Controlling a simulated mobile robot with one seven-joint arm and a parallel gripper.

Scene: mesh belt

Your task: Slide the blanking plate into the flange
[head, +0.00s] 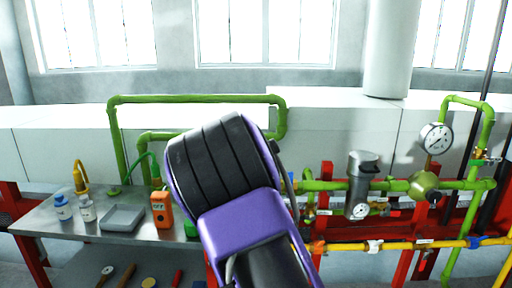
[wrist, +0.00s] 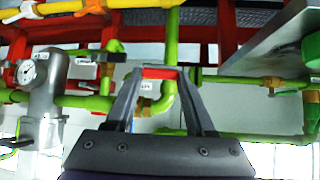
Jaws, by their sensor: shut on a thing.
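My gripper (wrist: 160,78) shows in the wrist view, its two grey fingers reaching up from the bottom centre. A red, flat-edged piece (wrist: 160,72) spans the gap between the fingertips, and they are shut on it; it appears to be the blanking plate, seen nearly edge-on. A green pipe elbow (wrist: 166,98) with a white tag shows beyond and between the fingers. I cannot tell for sure which pipe joint is the flange, or whether the plate touches it. In the head view my purple and black arm hides the gripper and the plate.
A steel table (head: 45,218) at left holds bottles, a grey tray (head: 122,218) and an orange meter (head: 161,209). Green pipes (head: 470,185), a yellow pipe (head: 450,244), a grey valve body (head: 361,176) and a round gauge (head: 436,138) crowd the right. Red posts (head: 325,205) support the pipes.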

